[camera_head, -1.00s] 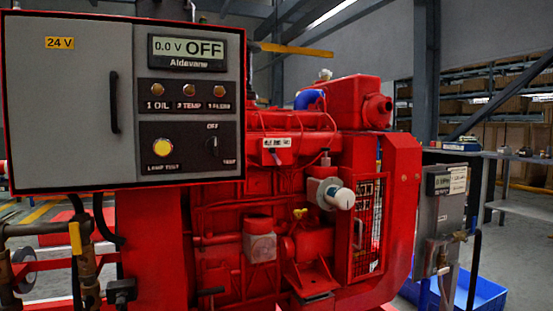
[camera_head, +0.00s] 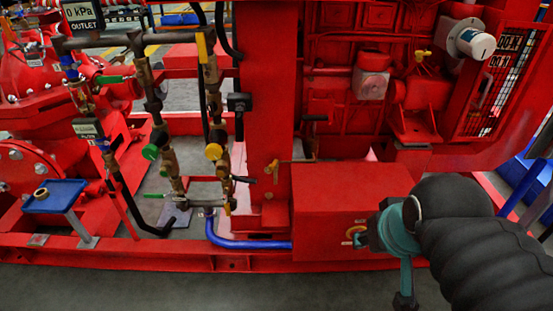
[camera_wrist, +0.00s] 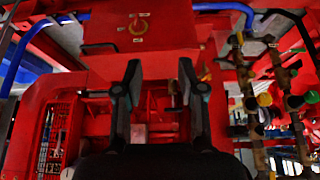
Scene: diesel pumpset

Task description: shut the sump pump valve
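No valve carries a label I can read as sump pump, so I cannot tell which one it is. Candidates in the head view are a yellow round knob (camera_head: 214,152) and a green round knob (camera_head: 150,152) on brass pipework, a black lever (camera_head: 245,180), and a yellow-handled fitting (camera_head: 271,168) on the red post.
The red box (camera_head: 335,195) sits on the red base frame (camera_head: 160,250). A blue hose (camera_head: 245,243) runs into the box. A small blue tray (camera_head: 55,195) stands at left. The grey floor (camera_head: 120,285) in front is clear.

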